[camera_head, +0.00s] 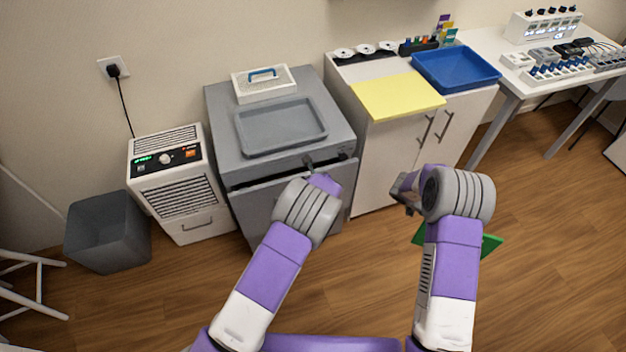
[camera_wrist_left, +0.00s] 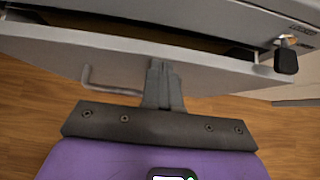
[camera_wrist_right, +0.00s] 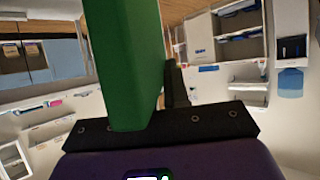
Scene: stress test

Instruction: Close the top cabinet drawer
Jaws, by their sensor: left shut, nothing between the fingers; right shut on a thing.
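The grey cabinet (camera_head: 228,135) stands against the wall. Its top drawer (camera_head: 265,192) is a little open; the left wrist view shows a dark gap above the drawer front (camera_wrist_left: 70,52). A bent metal handle (camera_wrist_left: 105,85) is on that front. My left gripper (camera_wrist_left: 163,72) is shut and empty, its fingertips at the drawer front beside the handle; I cannot tell if they touch. My right gripper (camera_wrist_right: 168,85) is shut on a flat green object (camera_wrist_right: 128,60), which shows partly behind the arm in the head view (camera_head: 490,245).
A key with a black tag (camera_wrist_left: 286,60) hangs at the cabinet's lock. A grey tray (camera_head: 282,127) and a white box (camera_head: 263,84) sit on top. A white unit (camera_head: 175,185) and bin (camera_head: 108,235) stand left, a white cupboard (camera_head: 385,150) right.

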